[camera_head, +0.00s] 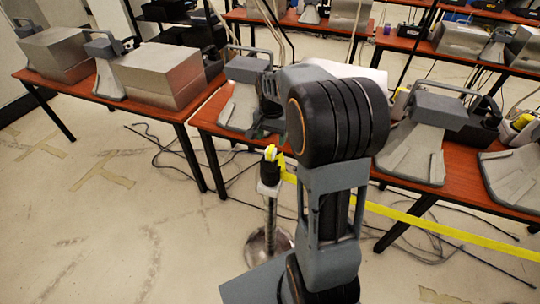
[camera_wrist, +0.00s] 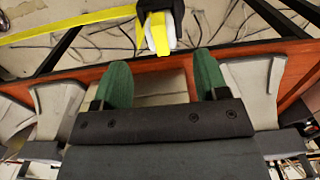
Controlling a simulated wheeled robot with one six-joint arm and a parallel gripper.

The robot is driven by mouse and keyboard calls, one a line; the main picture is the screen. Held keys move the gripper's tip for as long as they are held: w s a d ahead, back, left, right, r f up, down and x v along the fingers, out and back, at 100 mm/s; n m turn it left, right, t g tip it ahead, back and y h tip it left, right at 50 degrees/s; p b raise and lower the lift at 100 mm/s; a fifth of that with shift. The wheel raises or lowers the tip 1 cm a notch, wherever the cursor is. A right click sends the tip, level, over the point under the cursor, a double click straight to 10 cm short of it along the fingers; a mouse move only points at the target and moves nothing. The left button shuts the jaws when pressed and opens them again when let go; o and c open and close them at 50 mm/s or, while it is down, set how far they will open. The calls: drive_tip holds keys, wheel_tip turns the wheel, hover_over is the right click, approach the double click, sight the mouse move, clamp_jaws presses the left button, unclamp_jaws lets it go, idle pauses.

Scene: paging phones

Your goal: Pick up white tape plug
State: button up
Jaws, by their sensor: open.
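A white plug with yellow tape (camera_wrist: 172,38) shows at the top middle of the wrist view, at the black head (camera_wrist: 178,10) of a post. In the head view, yellow tape (camera_head: 271,152) sits at the top of that metal post (camera_head: 270,215). My gripper (camera_wrist: 163,75) has two green fingers, spread apart with nothing held between them. The plug lies beyond the fingertips, in line with the gap, and I see no contact. In the head view my arm hides most of my gripper.
Yellow tape (camera_head: 440,228) stretches right from the post. A red-brown table (camera_head: 200,110) with grey desk phones (camera_head: 415,145) and a metal box (camera_head: 160,75) stands behind. Black cables lie on the floor beneath. The floor at left (camera_head: 90,230) is clear.

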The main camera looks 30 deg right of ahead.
sight(271, 149)
drive_tip(key=shift+f+p, duration=0.5)
drive_tip(key=shift+f, duration=2.7)
drive_tip(key=shift+c, duration=0.5)
drive_tip(key=c, duration=0.9)
